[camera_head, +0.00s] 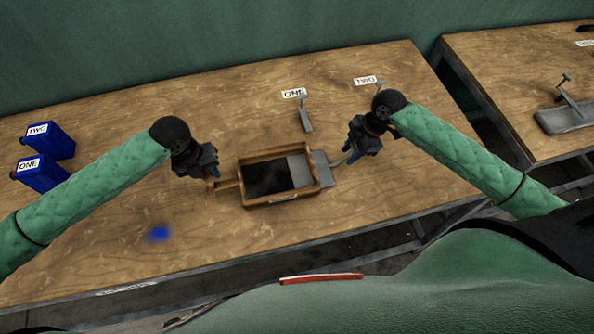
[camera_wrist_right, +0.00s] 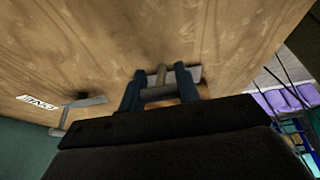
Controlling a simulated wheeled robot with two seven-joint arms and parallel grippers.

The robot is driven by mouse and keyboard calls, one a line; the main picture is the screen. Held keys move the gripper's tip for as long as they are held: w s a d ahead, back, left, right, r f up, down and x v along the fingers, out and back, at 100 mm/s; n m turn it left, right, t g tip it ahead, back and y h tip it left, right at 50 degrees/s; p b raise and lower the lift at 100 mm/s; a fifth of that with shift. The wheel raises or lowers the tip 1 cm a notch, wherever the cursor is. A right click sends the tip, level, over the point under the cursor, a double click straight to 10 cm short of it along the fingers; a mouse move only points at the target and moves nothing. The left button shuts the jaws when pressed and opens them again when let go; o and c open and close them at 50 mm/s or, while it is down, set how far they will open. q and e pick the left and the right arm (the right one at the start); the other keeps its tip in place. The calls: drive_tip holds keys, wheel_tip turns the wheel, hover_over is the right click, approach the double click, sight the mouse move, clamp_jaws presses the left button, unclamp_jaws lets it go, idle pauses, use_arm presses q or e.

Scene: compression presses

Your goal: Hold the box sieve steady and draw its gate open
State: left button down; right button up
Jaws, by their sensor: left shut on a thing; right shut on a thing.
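The box sieve (camera_head: 250,203) is a wooden-walled box on the table, with a handle at its left end. Dark material (camera_head: 265,178) covers the left part of its floor. A grey metal gate (camera_head: 321,170) sticks out past its right wall. My left gripper (camera_head: 214,186) is shut on the wooden handle (camera_head: 226,185). My right gripper (camera_head: 345,160) is shut on the handle at the gate's right end; in the right wrist view my fingers (camera_wrist_right: 160,92) are around that handle. The fingertips are partly hidden in the head view.
Two blue containers (camera_head: 50,141) labelled ONE and TWO stand at the left. Labels ONE (camera_head: 294,93) and TWO (camera_head: 366,80) lie at the back, with a metal tool (camera_head: 305,116) near ONE. A blue patch (camera_head: 158,234) lies front left. A second table (camera_head: 500,60) is at the right.

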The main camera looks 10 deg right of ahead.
drive_tip(key=shift+d, duration=1.25)
drive_tip(key=o, duration=1.2)
drive_tip(key=shift+c, duration=0.2)
drive_tip(key=shift+r, duration=0.1)
drive_tip(key=v, duration=1.1)
drive_tip(key=shift+d+r, duration=0.15)
drive_tip(key=shift+r, duration=0.2)
use_arm(q)
drive_tip(key=c, duration=1.2)
unclamp_jaws()
drive_tip(key=shift+o, duration=0.2)
